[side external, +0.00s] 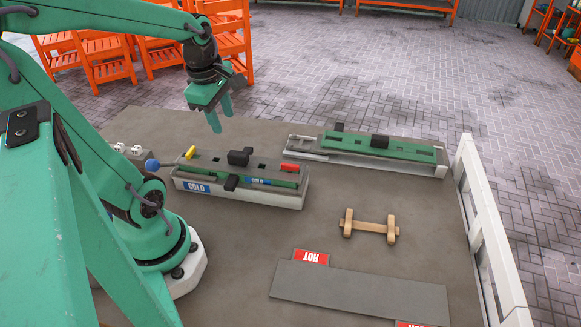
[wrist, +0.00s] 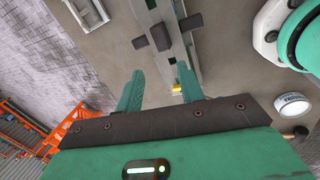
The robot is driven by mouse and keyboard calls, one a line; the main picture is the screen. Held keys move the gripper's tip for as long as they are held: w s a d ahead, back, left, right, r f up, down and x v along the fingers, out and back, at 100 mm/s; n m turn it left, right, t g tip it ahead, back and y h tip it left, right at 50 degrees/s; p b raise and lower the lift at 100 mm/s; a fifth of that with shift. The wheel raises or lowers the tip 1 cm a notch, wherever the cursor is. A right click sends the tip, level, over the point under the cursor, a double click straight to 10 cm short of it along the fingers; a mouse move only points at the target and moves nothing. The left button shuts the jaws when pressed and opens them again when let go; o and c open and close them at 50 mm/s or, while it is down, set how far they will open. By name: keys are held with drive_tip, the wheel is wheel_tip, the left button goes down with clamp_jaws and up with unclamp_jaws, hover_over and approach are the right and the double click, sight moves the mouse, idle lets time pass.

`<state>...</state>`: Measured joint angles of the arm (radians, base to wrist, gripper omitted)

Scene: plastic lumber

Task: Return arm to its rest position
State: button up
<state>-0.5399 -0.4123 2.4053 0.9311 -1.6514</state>
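My gripper (side external: 221,121) hangs in the air above the left rear of the work table (side external: 424,222), over the far side of the COLD fixture. Its two green fingers are apart with nothing between them. The wrist view also shows my gripper (wrist: 160,69) open and empty, with a gap to the fixture below. My arm is bent, its wrist raised and fingers pointing down. The grey COLD fixture (side external: 290,200) holds a slotted board with black blocks, a yellow piece (side external: 190,152) and a red piece (side external: 290,167).
A second fixture with a green slotted board (side external: 408,151) stands behind right. A wooden piece (side external: 369,227) lies mid-table. A grey plate (side external: 360,290) with red HOT labels lies in front. A white rail (side external: 481,215) edges the right side. Orange chairs (side external: 104,60) stand beyond the table.

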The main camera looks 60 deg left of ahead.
drive_tip(key=d+r+m+t, duration=0.1)
drive_tip(key=d+m, duration=0.5)
drive_tip(key=m, duration=0.6)
drive_tip(key=d+r+m+t+h, duration=0.1)
drive_tip(key=d+r+m+t, duration=0.1)
drive_tip(key=d+m, duration=0.5)
drive_tip(key=r+m, duration=0.1)
drive_tip(key=m, duration=0.5)
drive_tip(key=shift+w+r+t, duration=0.25)
drive_tip(key=shift+t, duration=0.05)
drive_tip(key=shift+d, duration=0.1)
